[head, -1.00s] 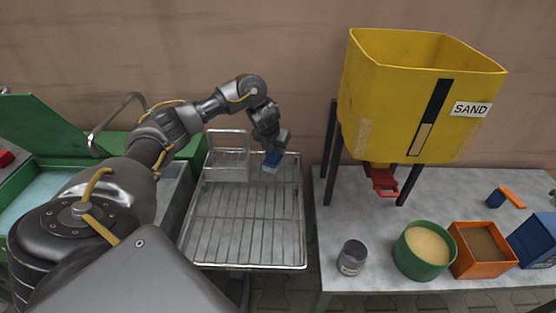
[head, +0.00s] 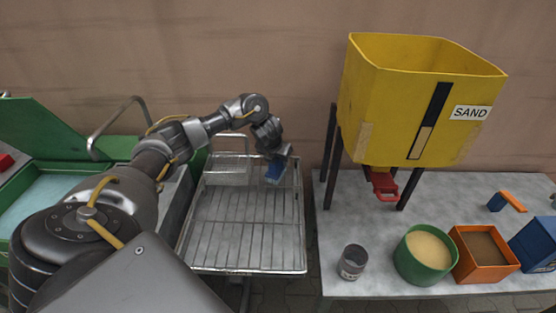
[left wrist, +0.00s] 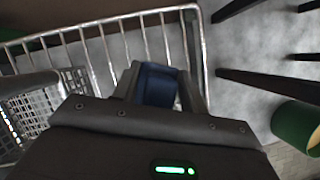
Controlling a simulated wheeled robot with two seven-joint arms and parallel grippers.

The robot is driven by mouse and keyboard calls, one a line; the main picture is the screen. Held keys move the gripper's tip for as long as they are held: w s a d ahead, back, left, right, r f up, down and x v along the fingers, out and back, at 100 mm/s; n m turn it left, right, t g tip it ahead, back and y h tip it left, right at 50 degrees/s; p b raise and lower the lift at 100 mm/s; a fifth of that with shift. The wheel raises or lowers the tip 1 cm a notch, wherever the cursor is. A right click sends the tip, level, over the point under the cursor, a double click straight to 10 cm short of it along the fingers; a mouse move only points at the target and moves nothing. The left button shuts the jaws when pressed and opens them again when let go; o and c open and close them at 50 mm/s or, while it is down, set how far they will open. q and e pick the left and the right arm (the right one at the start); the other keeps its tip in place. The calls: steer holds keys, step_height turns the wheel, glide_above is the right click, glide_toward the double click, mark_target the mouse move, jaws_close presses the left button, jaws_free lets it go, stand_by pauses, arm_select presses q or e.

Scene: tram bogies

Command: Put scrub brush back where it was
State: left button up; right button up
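The scrub brush appears to be the small blue block (head: 275,172) at my left gripper (head: 277,158), over the far right part of the wire rack trolley (head: 243,220). In the left wrist view the blue block (left wrist: 158,85) sits between the two fingers of the left gripper (left wrist: 160,88), which are closed on its sides. Its lower end is near the rack, but I cannot tell whether it touches. My right gripper is not in view.
A yellow sand hopper (head: 410,100) stands on the grey table (head: 350,215) to the right. A metal can (head: 352,262), green tub (head: 423,255), orange box (head: 486,253) and blue box (head: 535,243) line its front. A green open-lidded bin (head: 50,128) stands left. Most of the rack is clear.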

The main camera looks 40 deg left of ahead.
arm_select(q)
steer(key=shift+o, duration=0.5)
steer(key=shift+r, duration=0.1)
steer(key=shift+r, duration=0.2)
steer(key=p+v, duration=0.1)
steer(key=v, duration=0.4)
steer(key=shift+w+p, duration=0.1)
steer(key=shift+p, duration=0.2)
step_height(320, 180, up, 5)
steer(key=p, duration=0.3)
glide_above(272, 177)
steer(key=shift+w+a+r, duration=0.1)
steer(key=shift+w+r, duration=0.05)
steer(key=shift+w, duration=0.15)
steer(key=shift+s+r, duration=0.2)
steer(key=shift+r, duration=0.1)
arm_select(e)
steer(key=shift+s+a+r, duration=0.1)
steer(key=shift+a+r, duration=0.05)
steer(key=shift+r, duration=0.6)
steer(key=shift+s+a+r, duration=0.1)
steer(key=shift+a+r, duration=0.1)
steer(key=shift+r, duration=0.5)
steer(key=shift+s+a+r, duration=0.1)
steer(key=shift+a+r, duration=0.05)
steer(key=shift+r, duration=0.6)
arm_select(q)
steer(key=shift+s+f, duration=0.1)
